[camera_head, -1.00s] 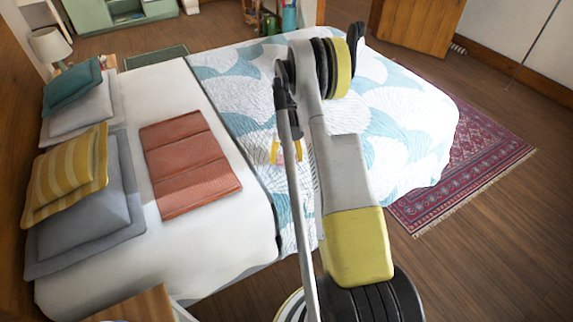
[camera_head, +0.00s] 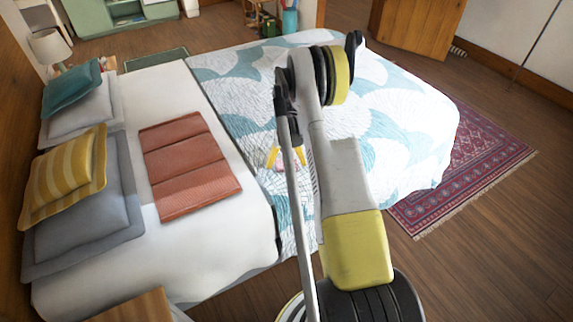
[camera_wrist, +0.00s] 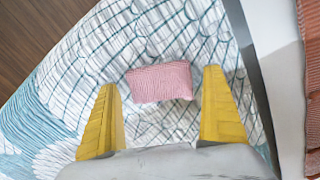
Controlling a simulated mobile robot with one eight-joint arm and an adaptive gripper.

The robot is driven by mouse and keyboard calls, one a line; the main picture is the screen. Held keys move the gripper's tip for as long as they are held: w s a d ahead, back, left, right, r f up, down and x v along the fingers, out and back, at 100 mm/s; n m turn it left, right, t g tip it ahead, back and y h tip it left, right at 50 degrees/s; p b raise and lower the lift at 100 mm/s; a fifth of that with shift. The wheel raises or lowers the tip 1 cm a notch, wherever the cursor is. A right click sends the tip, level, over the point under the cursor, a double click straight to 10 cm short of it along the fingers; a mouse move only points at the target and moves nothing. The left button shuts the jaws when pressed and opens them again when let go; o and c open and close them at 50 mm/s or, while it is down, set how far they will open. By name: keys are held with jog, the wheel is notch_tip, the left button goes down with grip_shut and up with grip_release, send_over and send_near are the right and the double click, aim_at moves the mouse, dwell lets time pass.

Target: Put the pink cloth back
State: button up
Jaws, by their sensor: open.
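The pink cloth (camera_wrist: 160,82) is a small, folded, finely striped rectangle lying on the blue-and-white quilt (camera_wrist: 115,40) of the bed. In the wrist view it shows between my yellow fingers, just beyond their tips. My gripper (camera_wrist: 162,80) is open and empty, pointing down at the cloth, with a finger to either side. I cannot tell how far above the quilt the tips are. In the head view my gripper (camera_head: 286,158) is over the quilt near the white sheet, and only a small pinkish patch of the cloth (camera_head: 277,165) shows, partly hidden.
A folded salmon-red blanket (camera_head: 188,168) lies on the white sheet left of my gripper. Yellow (camera_head: 64,175), grey and teal pillows are at the head of the bed. A bedside lamp (camera_head: 50,45) stands behind. A patterned rug (camera_head: 475,180) lies on the floor at right.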

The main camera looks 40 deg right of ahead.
aim_at(286, 162)
notch_tip(286, 162, up, 12)
jog(key=p, duration=0.4)
jog(key=s+a+r+n+t+h, duration=0.1)
jog(key=s+a+r+n+t, duration=0.1)
jog(key=a+r, duration=0.9)
jog(key=s+a+r+n+t, duration=0.1)
jog(key=s+a+r+n, duration=0.1)
jog(key=a+r, duration=0.85)
jog(key=s+a+r+n+t, duration=0.1)
jog(key=s+a+r+t, duration=0.1)
jog(key=s+a, duration=0.4)
jog(key=s+a+r+n+t+y, duration=0.1)
jog(key=s+a+r, duration=0.3)
jog(key=s, duration=0.6)
jog(key=shift+a+n+t, duration=0.6)
jog(key=shift+a, duration=0.8)
